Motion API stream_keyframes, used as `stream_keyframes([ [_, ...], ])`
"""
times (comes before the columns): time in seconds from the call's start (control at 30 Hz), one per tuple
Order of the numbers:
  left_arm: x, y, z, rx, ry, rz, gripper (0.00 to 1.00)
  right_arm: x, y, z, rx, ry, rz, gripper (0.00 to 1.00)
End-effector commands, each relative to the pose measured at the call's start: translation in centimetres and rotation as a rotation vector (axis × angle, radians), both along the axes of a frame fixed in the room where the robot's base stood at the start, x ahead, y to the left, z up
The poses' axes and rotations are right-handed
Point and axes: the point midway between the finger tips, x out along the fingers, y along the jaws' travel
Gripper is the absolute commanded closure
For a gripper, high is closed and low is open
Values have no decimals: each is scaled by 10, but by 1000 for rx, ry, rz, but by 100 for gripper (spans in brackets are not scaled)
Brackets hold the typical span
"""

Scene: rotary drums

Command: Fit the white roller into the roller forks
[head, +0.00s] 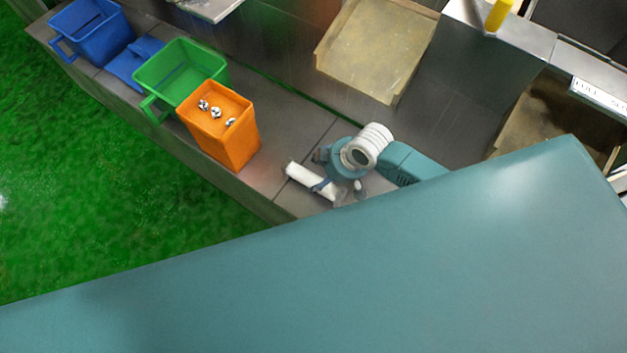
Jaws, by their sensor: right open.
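The white roller (304,177) lies on the grey worktop, near its front edge and to the right of the orange bin. My right gripper (323,171) is over the right end of the roller, with its jaws open. One finger shows close to the roller; I cannot tell if it touches. The right end of the roller is partly hidden by the gripper. I cannot make out the roller forks. My left gripper is not in view.
An orange bin (237,147) with several small shiny parts stands left of the roller. Beyond it are a green bin (214,72) and blue bins (101,43). A beige tray (373,52) is at the back. A large teal surface hides the lower view.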

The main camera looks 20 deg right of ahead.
Motion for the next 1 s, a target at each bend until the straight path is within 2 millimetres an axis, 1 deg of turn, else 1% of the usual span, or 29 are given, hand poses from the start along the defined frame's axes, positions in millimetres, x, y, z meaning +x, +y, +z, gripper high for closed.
stream_keyframes([
  [0.17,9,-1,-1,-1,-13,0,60,11,16,-21,2,2,-1,34],
  [0.2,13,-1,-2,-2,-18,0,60,12,16,-28,0,3,-1,34],
  [0.3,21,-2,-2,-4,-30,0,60,15,18,-37,0,2,-1,34],
  [0.4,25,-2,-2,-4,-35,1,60,17,19,-41,0,1,-1,34],
  [0.57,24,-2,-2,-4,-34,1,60,17,19,-41,0,0,0,34],
  [0.6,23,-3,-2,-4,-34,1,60,17,19,-40,0,0,0,36],
  [0.67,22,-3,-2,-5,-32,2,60,17,19,-40,0,0,0,48],
  [0.7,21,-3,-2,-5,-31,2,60,16,19,-41,0,0,0,56],
  [0.87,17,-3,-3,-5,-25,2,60,16,19,-40,-1,1,0,88],
  [0.9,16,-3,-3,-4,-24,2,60,16,19,-40,-1,1,0,96],
  [0.93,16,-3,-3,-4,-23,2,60,18,19,-39,1,-3,0,100],
  [1.0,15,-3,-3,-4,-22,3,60,18,19,-39,1,-3,0,100],
])
